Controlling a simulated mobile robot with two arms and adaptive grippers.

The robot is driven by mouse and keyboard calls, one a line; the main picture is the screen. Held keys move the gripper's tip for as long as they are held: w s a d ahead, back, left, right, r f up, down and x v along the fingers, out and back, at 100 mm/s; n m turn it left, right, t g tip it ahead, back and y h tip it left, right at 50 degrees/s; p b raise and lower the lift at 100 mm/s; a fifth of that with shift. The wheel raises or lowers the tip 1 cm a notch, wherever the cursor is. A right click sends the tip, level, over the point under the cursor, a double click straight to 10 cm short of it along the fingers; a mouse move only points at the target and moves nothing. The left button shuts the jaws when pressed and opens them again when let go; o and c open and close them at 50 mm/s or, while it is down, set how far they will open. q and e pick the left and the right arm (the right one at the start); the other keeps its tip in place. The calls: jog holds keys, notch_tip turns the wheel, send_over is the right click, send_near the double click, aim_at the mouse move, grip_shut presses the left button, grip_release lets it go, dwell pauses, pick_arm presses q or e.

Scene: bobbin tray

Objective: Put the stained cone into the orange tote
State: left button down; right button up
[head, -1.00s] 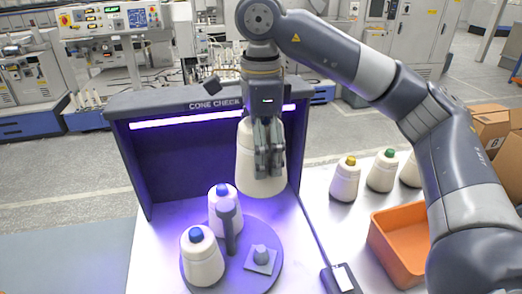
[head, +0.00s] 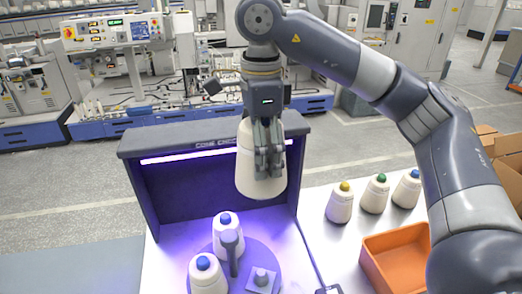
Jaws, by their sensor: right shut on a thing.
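My right gripper (head: 268,165) is shut on a large white cone (head: 246,175) and holds it upright in the air in front of the dark inspection booth (head: 160,190). No stain shows on the side that I see, and the gripper hides part of it. The orange tote (head: 394,262) stands on the white table at the right, below and to the right of the held cone. What I see of its inside is empty. My left gripper is not in view.
Two blue-tipped cones (head: 226,238) (head: 207,276) stand on the round turntable (head: 268,258), which has a post and an empty holder. Yellow-tipped (head: 339,206), green-tipped (head: 375,196) and blue-tipped (head: 407,191) cones stand behind the tote. Cardboard boxes (head: 507,150) are at the far right.

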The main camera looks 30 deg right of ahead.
notch_tip(320, 180, up, 4)
jog(key=p, duration=0.2)
jog(key=shift+p, duration=0.4)
notch_tip(320, 180, up, 3)
jog(key=shift+r+b, duration=0.15)
jog(key=shift+b, duration=0.3)
jog(key=shift+r, duration=0.75)
